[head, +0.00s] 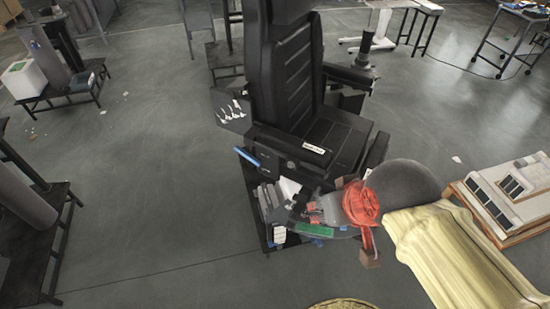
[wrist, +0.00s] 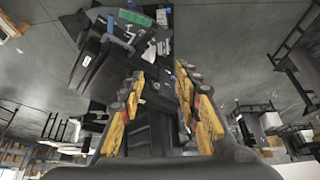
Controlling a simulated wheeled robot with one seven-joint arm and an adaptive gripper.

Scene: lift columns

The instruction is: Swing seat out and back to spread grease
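The black seat (head: 333,135) stands upright in the middle of the head view, with a tall ribbed backrest (head: 290,70) and an armrest on each side. In the wrist view dark parts of the seat (wrist: 150,128) show between and beyond the fingers. My gripper (wrist: 160,72) has its two yellow fingers apart, with nothing clearly held between them. Whether a finger touches the seat cannot be told. I cannot clearly make out the gripper in the head view. The seat's slide or pivot and any grease are hidden.
A grey tray with a green label (head: 313,229) and a red item (head: 361,203) is at the seat's front. A model building (head: 508,195) is at right. Racks with grey cylinders (head: 25,195) stand at left. Open floor (head: 150,190) lies left of the seat.

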